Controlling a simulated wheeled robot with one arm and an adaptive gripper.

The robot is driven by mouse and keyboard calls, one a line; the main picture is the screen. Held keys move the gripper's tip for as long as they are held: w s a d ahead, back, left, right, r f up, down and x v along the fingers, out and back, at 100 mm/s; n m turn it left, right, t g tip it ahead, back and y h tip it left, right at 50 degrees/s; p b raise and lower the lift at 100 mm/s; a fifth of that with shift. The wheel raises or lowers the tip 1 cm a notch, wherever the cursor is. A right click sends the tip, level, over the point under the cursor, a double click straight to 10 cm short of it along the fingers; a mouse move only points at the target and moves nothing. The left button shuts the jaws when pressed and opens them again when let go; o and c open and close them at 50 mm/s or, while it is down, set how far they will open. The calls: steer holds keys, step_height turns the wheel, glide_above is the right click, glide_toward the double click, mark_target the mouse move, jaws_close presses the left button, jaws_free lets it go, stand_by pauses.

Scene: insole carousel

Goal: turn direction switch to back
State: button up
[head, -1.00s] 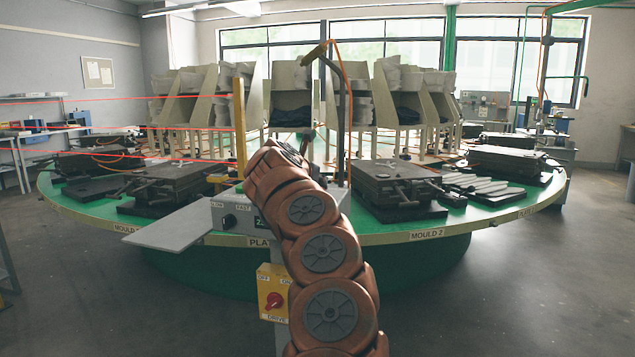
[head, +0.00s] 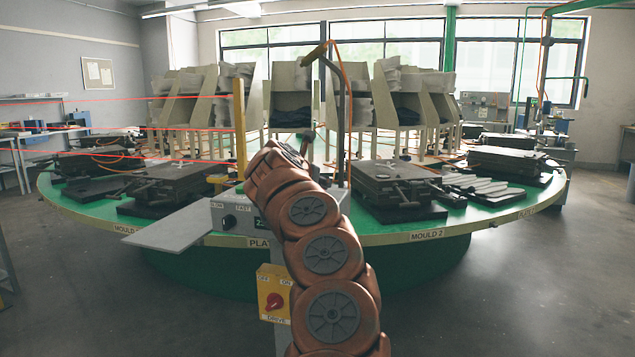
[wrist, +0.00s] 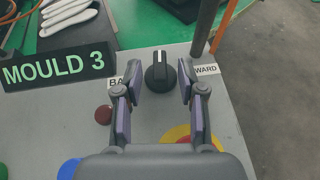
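The direction switch (wrist: 160,74) is a black knob on the grey control panel (wrist: 215,118) in the wrist view. A white mark on its grip points up the picture, between the two labels. A partly hidden label starting "BA" (wrist: 116,82) lies to its left, and one ending "WARD" (wrist: 206,70) to its right. My gripper (wrist: 160,80) is open, with one finger on each side of the knob and gaps between. In the head view my arm hides the gripper and switch; part of the control box (head: 228,217) shows.
The "MOULD 3" sign (wrist: 54,67), a red button (wrist: 104,114) and a blue button (wrist: 68,169) are left of the gripper. A yellow-ringed part (wrist: 180,136) lies below the knob. A dark post (wrist: 205,25) stands close right. The carousel table (head: 480,222) lies beyond.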

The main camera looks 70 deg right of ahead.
steer(key=shift+a+r, duration=0.1)
steer(key=v, duration=1.1)
steer(key=shift+a, duration=0.4)
steer(key=shift+r, duration=0.1)
